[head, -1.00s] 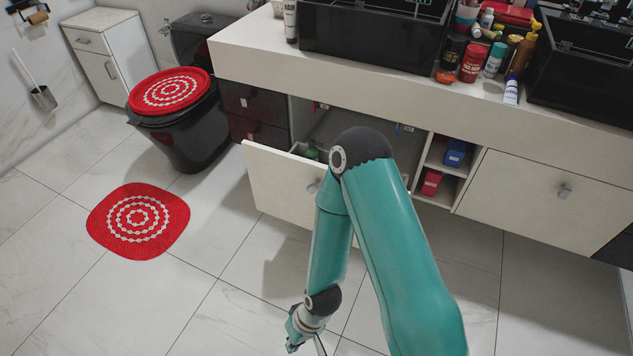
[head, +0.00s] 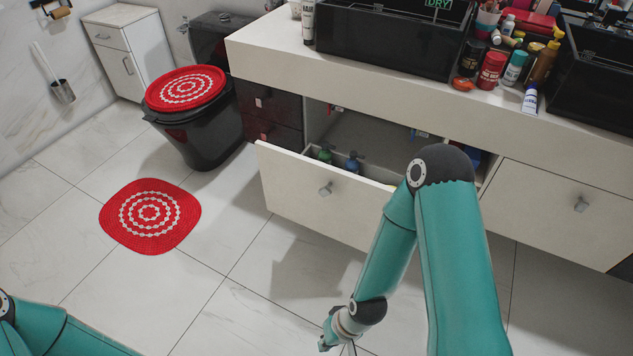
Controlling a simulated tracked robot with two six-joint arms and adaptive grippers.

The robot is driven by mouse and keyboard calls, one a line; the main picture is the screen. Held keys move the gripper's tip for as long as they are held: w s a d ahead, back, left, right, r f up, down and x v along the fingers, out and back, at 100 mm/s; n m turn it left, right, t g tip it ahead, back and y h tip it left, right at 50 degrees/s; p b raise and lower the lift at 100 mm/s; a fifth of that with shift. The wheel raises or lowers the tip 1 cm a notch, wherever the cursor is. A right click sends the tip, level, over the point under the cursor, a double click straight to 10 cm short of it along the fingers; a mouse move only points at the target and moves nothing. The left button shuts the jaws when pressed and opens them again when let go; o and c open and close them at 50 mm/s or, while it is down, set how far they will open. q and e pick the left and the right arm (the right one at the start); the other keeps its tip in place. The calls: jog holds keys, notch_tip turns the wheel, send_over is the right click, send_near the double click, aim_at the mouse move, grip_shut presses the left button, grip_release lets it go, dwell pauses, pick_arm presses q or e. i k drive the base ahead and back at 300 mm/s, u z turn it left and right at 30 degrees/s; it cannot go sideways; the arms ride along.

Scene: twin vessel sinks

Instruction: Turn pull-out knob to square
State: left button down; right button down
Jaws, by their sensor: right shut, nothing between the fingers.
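The pull-out (head: 300,207) stands open under the counter, its pale front tilted in view. Its small grey metal knob (head: 325,188) sits near the middle of that front and looks slanted against the panel edges; its exact angle is hard to tell. My right gripper (head: 337,347) is at the bottom edge, low over the floor and well below the knob, touching nothing visible. Its fingers are shut and empty, partly cut off by the frame. My left arm shows only as teal links in the lower left corner; its gripper is out of view.
Bottles (head: 351,163) stand inside the pull-out. A closed drawer with its own knob (head: 581,204) is at the right. The counter (head: 400,98) carries black sinks, jars and tubes. A red mat (head: 150,216) lies on the floor before the black toilet (head: 203,135). Tiles between are clear.

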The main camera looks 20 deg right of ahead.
aim_at(326, 191)
jog(key=z, duration=0.05)
jog(key=i, duration=1)
jog(key=u, duration=0.1)
